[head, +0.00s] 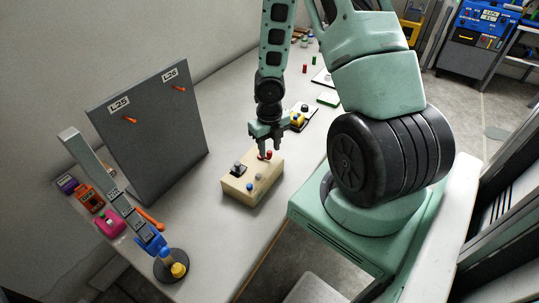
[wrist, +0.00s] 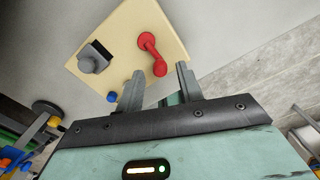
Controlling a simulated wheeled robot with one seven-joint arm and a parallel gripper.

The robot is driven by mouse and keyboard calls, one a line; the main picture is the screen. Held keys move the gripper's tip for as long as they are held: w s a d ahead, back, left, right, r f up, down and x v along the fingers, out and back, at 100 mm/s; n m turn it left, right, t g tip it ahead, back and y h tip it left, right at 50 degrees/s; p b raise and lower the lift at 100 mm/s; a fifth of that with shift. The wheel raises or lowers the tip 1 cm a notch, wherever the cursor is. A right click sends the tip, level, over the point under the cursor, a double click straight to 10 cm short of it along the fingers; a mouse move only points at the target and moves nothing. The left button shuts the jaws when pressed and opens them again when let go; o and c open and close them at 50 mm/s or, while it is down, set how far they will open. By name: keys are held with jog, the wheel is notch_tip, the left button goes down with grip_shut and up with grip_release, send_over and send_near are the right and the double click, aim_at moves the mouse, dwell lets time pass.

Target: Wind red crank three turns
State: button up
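The red crank (wrist: 149,42) is on top of a beige box (wrist: 118,32), its arm running from a round hub to a knob at the near end. In the head view the red crank (head: 267,155) is partly hidden by my gripper (head: 270,153). In the wrist view my gripper (wrist: 160,70) is open, its fingers spread on either side of the crank's knob. The knob lies about level with the fingertips, and I cannot tell whether either finger touches it.
The box (head: 233,186) also carries a grey knob on a dark base (head: 238,168) and a blue button (head: 250,187). A grey upright panel (head: 150,120) with orange pegs stands to the left. A blue-jointed lamp-like stand (head: 155,245) is at the front left. Bare table surrounds the box.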

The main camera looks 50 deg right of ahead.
jog(key=shift+f, duration=0.6)
grip_shut()
